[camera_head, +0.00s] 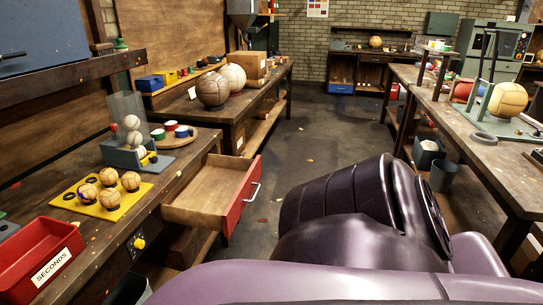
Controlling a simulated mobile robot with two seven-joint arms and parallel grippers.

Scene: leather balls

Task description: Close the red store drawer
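The red store drawer (238,199) stands pulled out of the left workbench (187,160). Its front is red with a light metal bar handle (253,191), and its wooden inside looks empty. It juts into the aisle on the left of the middle. A large purple arm link of mine fills the lower right and lies to the right of the drawer, apart from it in the picture. Neither of my grippers shows.
On the left bench are a yellow board (135,201) with several small balls, a red SECONDS bin (40,258), and a round wooden tray (178,137). The right bench (487,150) holds a large tan ball (507,99). The aisle floor (325,128) between the benches is mostly clear.

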